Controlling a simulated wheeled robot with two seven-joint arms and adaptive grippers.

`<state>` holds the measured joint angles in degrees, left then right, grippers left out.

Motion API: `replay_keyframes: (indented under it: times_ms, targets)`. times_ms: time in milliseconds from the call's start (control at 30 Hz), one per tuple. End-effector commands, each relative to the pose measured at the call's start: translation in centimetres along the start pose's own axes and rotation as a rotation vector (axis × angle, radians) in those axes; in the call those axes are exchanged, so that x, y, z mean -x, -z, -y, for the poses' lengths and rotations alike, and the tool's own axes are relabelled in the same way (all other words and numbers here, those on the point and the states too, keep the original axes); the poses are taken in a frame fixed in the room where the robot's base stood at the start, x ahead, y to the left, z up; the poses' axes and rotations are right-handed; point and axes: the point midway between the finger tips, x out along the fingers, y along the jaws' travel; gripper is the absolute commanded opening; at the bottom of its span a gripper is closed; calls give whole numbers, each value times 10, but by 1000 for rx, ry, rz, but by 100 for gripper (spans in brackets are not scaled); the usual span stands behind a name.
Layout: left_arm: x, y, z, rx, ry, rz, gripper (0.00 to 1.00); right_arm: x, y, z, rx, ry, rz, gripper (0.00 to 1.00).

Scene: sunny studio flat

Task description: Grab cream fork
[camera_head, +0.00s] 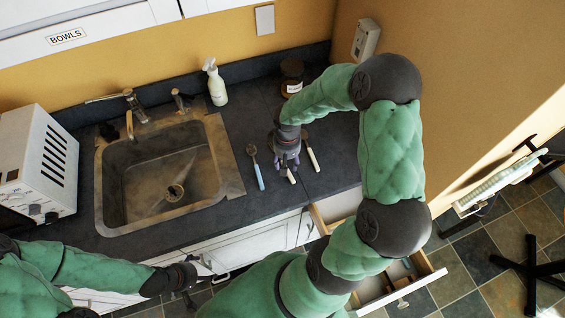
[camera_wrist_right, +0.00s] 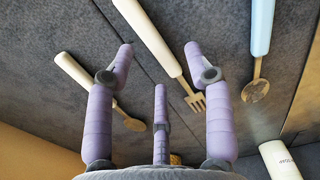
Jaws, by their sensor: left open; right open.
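The cream fork (camera_wrist_right: 150,33) lies on the dark counter, its metal tines pointing towards my right gripper (camera_wrist_right: 163,70). In the head view only the end of its cream handle (camera_head: 291,178) shows below that gripper (camera_head: 287,166); the rest is hidden. My right gripper is open above the fork, its purple fingers spread on both sides of the fork in the wrist view, with nothing held. My left gripper (camera_head: 199,269) is open and empty, low in front of the white cabinet.
A blue-handled spoon (camera_head: 258,172) lies left of the fork and a cream-handled spoon (camera_head: 312,156) right of it. A soap bottle (camera_head: 215,84) and dark jar (camera_head: 291,76) stand behind. The sink (camera_head: 107,190) is left. An open drawer (camera_head: 424,279) juts out in front.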

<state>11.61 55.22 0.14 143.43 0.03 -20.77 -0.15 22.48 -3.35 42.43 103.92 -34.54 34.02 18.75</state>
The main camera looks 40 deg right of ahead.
Motion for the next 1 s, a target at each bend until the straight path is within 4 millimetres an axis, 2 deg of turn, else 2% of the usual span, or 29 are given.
replay_keyframes:
  times_ms: [100,333,500,533,1000]
  targets:
    - [-3,0,1,0,0,0,86,-13,0,0,0,1,1,53]
    - [-2,0,1,0,0,0,86,-14,0,0,0,0,-1,53]
    - [-2,0,1,0,0,0,86,-14,0,0,0,0,-1,5]
    - [-2,0,1,0,0,0,86,-14,0,0,0,0,-1,0]
    - [-2,0,1,0,0,0,86,-10,0,0,0,0,-1,0]
